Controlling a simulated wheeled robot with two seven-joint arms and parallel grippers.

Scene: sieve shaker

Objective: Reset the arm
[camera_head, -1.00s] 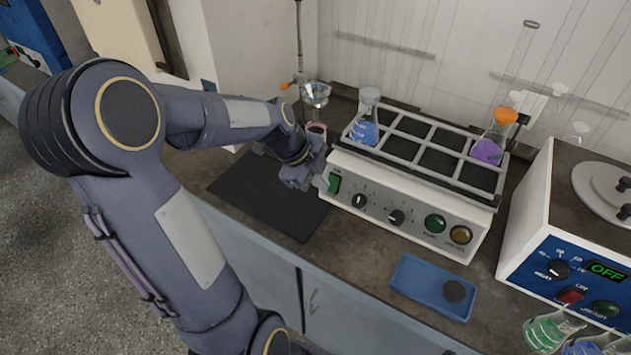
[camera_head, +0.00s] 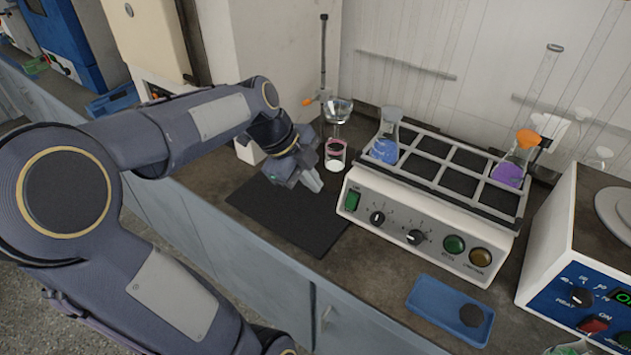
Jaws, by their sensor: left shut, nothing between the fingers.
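My left gripper (camera_head: 314,180) is shut and empty. It hangs above the black mat (camera_head: 290,218), to the left of the shaker (camera_head: 420,222) and apart from its front panel. My left arm comes in from the left and fills the lower left of the view. My right gripper is not in view. The shaker has a green switch, knobs and a rack on top. A flask with blue liquid (camera_head: 385,146) stands in the rack's left end. A flask with purple liquid and an orange stopper (camera_head: 510,168) stands at its right end.
A glass with a pink band (camera_head: 335,158) stands behind my gripper, near a stand with a funnel (camera_head: 338,108). A blue tray (camera_head: 436,304) with a dark disc lies in front of the shaker. A white and blue device (camera_head: 570,270) stands at right.

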